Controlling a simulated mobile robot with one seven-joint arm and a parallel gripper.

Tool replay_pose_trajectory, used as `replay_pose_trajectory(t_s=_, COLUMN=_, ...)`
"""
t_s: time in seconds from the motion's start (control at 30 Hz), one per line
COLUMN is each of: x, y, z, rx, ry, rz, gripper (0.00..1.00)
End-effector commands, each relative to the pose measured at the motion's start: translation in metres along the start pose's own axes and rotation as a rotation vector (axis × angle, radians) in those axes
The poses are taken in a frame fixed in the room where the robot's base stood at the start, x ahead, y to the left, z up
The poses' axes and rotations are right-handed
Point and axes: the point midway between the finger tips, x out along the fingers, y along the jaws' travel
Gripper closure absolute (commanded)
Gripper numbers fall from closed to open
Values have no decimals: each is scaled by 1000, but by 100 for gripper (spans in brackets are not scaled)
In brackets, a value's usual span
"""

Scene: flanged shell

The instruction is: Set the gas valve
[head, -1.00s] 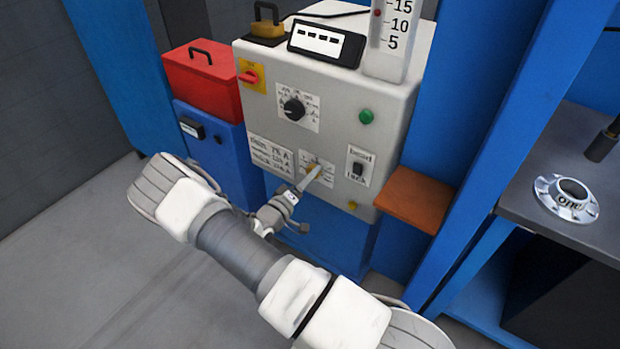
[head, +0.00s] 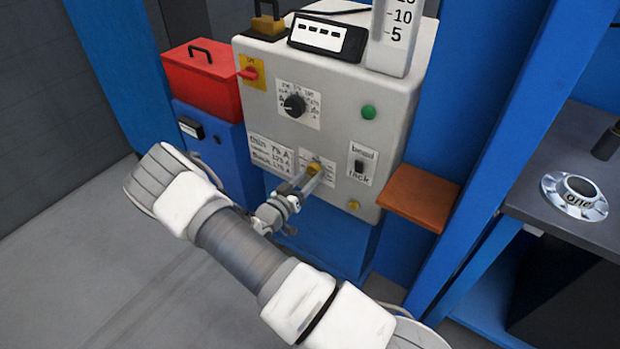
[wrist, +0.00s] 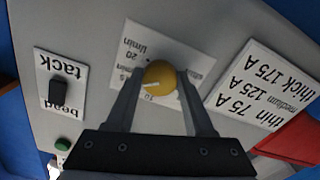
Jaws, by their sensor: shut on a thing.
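The gas valve is a round yellow knob (head: 316,167) low on the front of the grey machine (head: 345,120), over a white scale plate. In the wrist view the knob (wrist: 159,75) has a pale pointer mark, and the plate (wrist: 196,62) behind it reads "l/min" and "20", upside down. My gripper (head: 313,173) is shut on the knob. In the wrist view one finger of my gripper (wrist: 159,84) lies on each side of it. Part of the scale is hidden by the knob and fingers.
A bead/tack switch (head: 360,165) is right of the valve, a black dial (head: 295,105) above, and a label of thin, medium and thick amps (head: 270,153) left. A brown shelf (head: 418,197) juts out at right. A flanged part (head: 575,196) sits on the dark table.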

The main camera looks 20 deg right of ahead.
Motion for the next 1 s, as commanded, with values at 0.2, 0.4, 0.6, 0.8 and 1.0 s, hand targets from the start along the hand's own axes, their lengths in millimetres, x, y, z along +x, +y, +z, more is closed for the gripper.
replay_pose_trajectory(t_s=0.2, x=0, y=0, z=0, rx=42, ry=0, rz=1, gripper=100)
replay_pose_trajectory(t_s=0.4, x=0, y=0, z=0, rx=49, ry=0, rz=1, gripper=100)
replay_pose_trajectory(t_s=0.6, x=0, y=0, z=0, rx=48, ry=0, rz=1, gripper=100)
replay_pose_trajectory(t_s=0.8, x=0, y=0, z=0, rx=48, ry=0, rz=1, gripper=17)
replay_pose_trajectory(t_s=1.0, x=0, y=0, z=0, rx=48, ry=0, rz=0, gripper=17)
